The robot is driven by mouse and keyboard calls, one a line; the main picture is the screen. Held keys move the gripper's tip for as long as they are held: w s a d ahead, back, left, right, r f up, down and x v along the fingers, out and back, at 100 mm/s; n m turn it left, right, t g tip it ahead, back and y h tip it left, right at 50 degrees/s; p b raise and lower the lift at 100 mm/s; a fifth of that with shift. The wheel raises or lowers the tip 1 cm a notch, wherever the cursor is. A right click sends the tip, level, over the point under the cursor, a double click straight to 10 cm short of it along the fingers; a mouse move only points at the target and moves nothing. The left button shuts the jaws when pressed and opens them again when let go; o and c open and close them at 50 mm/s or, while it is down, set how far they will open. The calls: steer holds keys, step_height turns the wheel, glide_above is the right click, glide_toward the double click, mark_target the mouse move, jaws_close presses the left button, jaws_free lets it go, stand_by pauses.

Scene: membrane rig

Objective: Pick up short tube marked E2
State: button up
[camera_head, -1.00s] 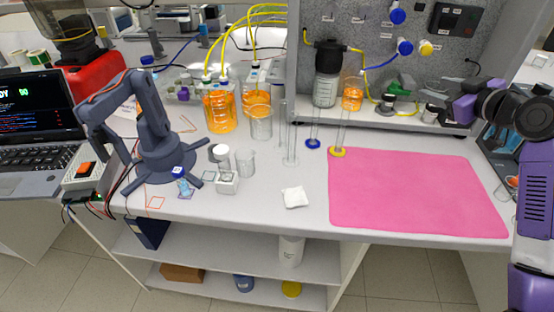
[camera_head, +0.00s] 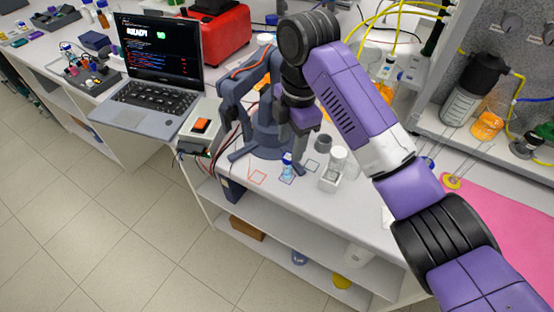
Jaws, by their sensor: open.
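A short tube with a blue cap (camera_head: 287,166) stands on a small blue-outlined square on the bench, near its front edge. Its marking is too small to read, so I cannot tell whether it says E2. My gripper (camera_head: 294,138) points down above and just behind this tube in the picture, in front of the dark blue small arm. Its jaws are open and nothing shows between them. A gap shows between the jaws and the tube. My purple and black arm hides much of the bench behind and to the right.
The small dark blue arm (camera_head: 262,138) stands close behind my gripper. An empty red-outlined square (camera_head: 258,177) lies left of the tube. A clear block (camera_head: 331,181) and a white-capped vial (camera_head: 338,158) stand to its right. A laptop (camera_head: 158,75) and a switch box (camera_head: 203,127) are left.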

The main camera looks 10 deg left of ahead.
mark_target(289, 167)
steer(key=shift+s+a+f+h, duration=0.15)
steer(key=shift+f+h, duration=0.25)
steer(key=shift+f, duration=0.5)
steer(key=shift+s+f+p, duration=0.1)
steer(key=shift+f+p, duration=0.55)
steer(key=shift+f, duration=3)
steer(key=shift+c, duration=0.2)
jaws_close()
